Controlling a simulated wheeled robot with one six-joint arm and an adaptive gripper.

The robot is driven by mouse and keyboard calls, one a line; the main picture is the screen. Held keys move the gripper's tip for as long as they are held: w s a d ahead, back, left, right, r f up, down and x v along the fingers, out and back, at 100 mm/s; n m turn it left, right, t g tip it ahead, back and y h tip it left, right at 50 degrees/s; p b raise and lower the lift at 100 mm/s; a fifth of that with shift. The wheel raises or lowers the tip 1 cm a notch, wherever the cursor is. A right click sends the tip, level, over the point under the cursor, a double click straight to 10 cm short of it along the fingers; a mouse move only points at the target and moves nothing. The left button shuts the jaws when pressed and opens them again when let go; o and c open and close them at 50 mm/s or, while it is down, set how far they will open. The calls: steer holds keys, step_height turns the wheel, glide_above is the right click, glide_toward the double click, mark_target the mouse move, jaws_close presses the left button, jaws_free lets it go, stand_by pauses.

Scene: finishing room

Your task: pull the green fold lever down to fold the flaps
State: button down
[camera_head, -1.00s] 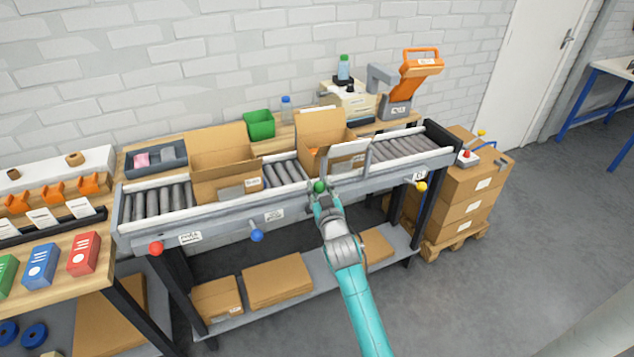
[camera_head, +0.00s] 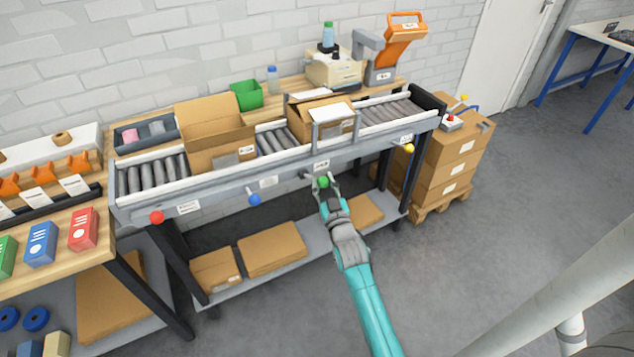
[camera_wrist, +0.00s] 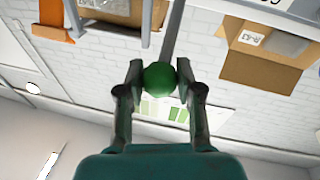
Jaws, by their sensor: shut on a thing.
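The green ball knob of the fold lever (camera_head: 323,182) is at the front of the conveyor, below its rail, with a label just above it. My gripper (camera_head: 324,187) is shut on this knob. In the wrist view the green knob (camera_wrist: 160,77) sits between my two fingers, and its grey rod runs up out of the picture. The carton (camera_head: 318,120) behind the lever has its flaps folded over, with a pale plate (camera_head: 331,112) lying across its top in a grey frame.
An open carton (camera_head: 215,135) stands on the rollers to the left. A red knob (camera_head: 157,217), a blue knob (camera_head: 254,200) and a yellow knob (camera_head: 409,148) stick out along the conveyor front. Flat cartons (camera_head: 272,248) lie on the lower shelf.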

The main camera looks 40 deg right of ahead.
steer(key=shift+s+a+f+t+h, duration=0.15)
steer(key=shift+f+t+h, duration=0.05)
steer(key=shift+f, duration=0.25)
steer(key=shift+s+a+f+t+h, duration=0.1)
steer(key=shift+a+f+t+h, duration=0.1)
steer(key=shift+f, duration=0.2)
steer(key=shift+d+f, duration=0.1)
steer(key=c, duration=0.7)
jaws_free()
steer(key=shift+c, duration=0.2)
steer(key=shift+s, duration=0.15)
steer(key=v, duration=1.1)
steer(key=shift+s, duration=0.35)
